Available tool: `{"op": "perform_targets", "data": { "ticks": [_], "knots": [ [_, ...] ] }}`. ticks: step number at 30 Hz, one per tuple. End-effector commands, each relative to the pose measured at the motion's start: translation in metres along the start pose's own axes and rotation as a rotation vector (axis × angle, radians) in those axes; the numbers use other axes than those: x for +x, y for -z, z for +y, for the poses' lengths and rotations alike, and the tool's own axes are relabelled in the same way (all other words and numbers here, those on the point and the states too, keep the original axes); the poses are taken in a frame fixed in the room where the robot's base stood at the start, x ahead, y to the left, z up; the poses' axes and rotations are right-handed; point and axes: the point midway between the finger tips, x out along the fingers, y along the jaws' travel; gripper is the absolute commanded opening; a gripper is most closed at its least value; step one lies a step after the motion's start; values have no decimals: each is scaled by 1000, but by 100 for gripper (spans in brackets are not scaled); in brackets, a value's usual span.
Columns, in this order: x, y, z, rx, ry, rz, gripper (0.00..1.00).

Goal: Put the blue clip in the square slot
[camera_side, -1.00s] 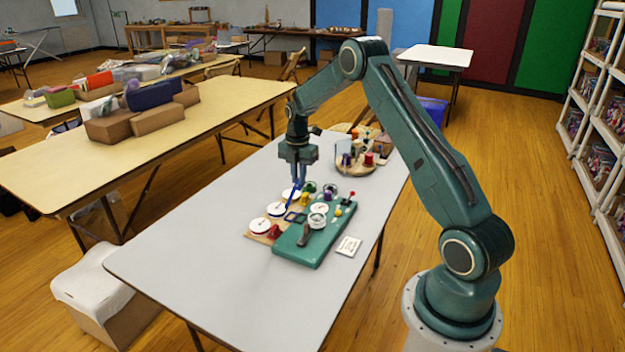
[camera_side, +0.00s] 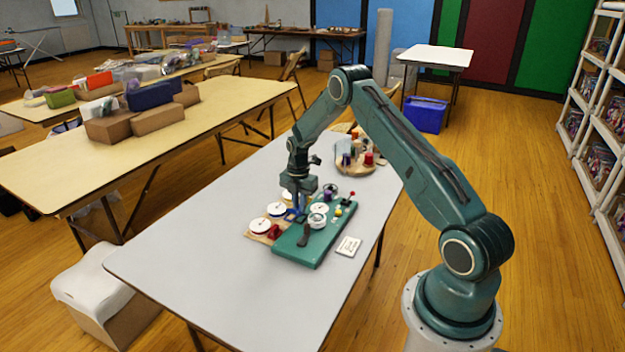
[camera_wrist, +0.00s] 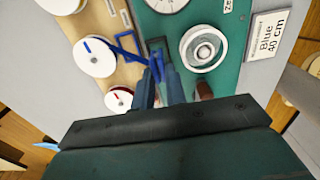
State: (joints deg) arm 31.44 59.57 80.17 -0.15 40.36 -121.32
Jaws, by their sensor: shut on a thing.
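My gripper (camera_side: 298,208) is low over the left edge of the green board (camera_side: 291,256). In the wrist view its fingertips (camera_wrist: 161,76) are shut on the blue clip (camera_wrist: 157,62). A blue strip (camera_wrist: 124,46) stretches from near the clip towards a white spool on the wooden strip. A dark square-edged opening (camera_wrist: 157,43) on the green board, which looks like the square slot, lies right beside the clip's tip. I cannot tell whether the tip is inside it or just above it. In the side view the gripper and fingers mostly hide the slot.
White spools (camera_side: 260,226) stand on the wooden strip left of the board. A card (camera_wrist: 268,33) reads "Blue 40 cm". The table's front part is clear.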

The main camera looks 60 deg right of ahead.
Motion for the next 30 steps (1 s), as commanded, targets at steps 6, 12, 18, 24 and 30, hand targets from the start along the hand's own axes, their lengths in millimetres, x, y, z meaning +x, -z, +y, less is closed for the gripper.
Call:
{"op": "perform_targets", "data": {
  "ticks": [6, 12, 18, 24, 30],
  "knots": [
    [18, 0, 0, 0, -1, 0, 0],
    [19, 0, 0, 0, -1, 0, 0],
    [21, 0, 0, 0, 0, 0, 0],
    [22, 0, 0, 0, -1, 0, 22],
    [22, 0, 0, 0, -1, 0, 22]
  ]
}}
